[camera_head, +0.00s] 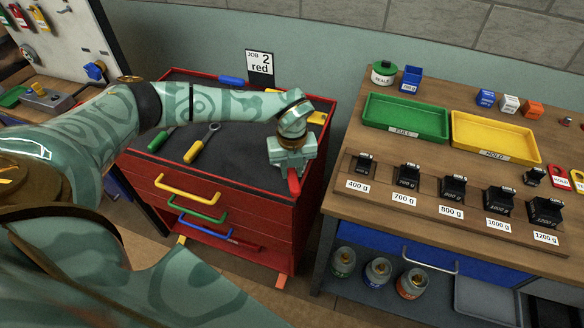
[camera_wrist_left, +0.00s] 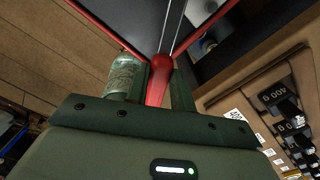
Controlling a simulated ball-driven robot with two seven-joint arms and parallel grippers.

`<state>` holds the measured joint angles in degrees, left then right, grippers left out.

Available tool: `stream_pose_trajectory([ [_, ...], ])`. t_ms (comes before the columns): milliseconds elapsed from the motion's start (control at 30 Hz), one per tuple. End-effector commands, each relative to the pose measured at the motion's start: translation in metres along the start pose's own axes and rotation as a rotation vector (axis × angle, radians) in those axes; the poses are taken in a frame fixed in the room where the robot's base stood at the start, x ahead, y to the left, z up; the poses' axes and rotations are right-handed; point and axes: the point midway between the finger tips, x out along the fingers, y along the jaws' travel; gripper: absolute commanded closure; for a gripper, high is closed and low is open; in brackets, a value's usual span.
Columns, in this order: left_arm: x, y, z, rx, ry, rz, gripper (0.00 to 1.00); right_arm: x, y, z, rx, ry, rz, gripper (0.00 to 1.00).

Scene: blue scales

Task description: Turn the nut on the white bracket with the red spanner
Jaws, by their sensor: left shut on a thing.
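The red spanner's handle (camera_head: 293,182) sticks out below my left gripper (camera_head: 291,160), over the right front of the red tool cabinet (camera_head: 240,180). In the left wrist view the red handle (camera_wrist_left: 160,85) lies between the two fingers of my left gripper (camera_wrist_left: 160,75), which is shut on it. The spanner's head is not clearly visible. I cannot make out the white bracket or its nut in either view. My right gripper is not in view.
On the cabinet top lie a yellow-handled spanner (camera_head: 195,151), a green-handled tool (camera_head: 160,139) and a blue-handled tool (camera_head: 232,81). A card (camera_head: 260,62) reads "JOB 2 red". The right bench holds a green tray (camera_head: 404,113), a yellow tray (camera_head: 495,133) and black weights (camera_head: 407,175).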

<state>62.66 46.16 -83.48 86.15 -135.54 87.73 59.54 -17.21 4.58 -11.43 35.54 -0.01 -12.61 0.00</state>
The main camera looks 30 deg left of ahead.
Motion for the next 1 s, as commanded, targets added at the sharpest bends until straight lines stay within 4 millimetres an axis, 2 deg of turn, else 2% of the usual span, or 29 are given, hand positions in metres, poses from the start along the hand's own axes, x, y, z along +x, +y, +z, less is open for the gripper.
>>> stream_pose_trajectory([
  [1000, 0.019, 0.000, 0.000, 0.000, -0.001, -0.001, 1.00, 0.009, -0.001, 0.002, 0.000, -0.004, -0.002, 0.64],
])
